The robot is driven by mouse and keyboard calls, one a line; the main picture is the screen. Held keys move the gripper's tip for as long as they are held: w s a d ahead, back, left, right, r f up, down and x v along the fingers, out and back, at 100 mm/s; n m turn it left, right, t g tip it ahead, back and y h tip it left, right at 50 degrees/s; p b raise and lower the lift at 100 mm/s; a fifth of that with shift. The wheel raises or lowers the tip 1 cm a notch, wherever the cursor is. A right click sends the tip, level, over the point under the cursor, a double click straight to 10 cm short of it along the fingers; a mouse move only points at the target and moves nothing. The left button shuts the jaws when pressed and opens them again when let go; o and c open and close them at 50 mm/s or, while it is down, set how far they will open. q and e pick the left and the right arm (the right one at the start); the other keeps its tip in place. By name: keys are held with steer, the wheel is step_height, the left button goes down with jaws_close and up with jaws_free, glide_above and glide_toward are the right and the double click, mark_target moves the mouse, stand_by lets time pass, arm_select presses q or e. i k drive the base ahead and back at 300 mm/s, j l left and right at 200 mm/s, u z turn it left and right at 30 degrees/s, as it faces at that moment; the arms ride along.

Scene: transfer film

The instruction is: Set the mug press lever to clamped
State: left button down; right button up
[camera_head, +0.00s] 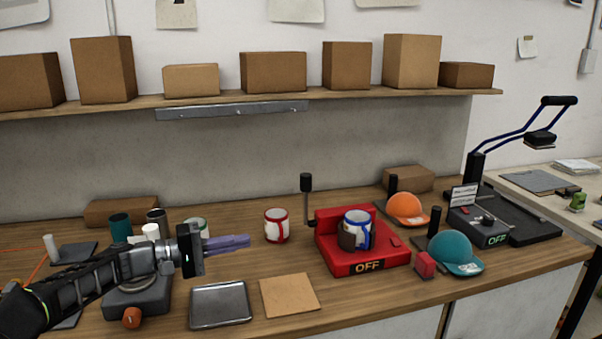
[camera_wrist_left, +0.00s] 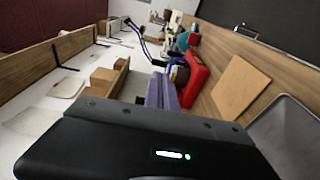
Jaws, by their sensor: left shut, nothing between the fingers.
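The red mug press (camera_head: 362,252) stands on the wooden bench, and its front label reads OFF. A white mug with blue trim (camera_head: 355,230) sits in the press. The press lever (camera_head: 307,190) stands upright at the left of the press, with a black grip at its top. My left gripper (camera_head: 246,241) is shut and empty above the bench, left of the press and apart from the lever. In the left wrist view, the shut purple fingers (camera_wrist_left: 162,92) point toward the red press (camera_wrist_left: 196,78). My right gripper is not in view.
A white mug with red trim (camera_head: 276,227) stands between my left gripper and the press. A metal tray (camera_head: 220,304) and brown board (camera_head: 289,295) lie in front. Orange (camera_head: 405,207) and teal (camera_head: 456,251) caps are at the right, near a black heat press (camera_head: 530,222).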

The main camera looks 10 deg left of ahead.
mark_target(306, 178)
steer(key=i, duration=1.1)
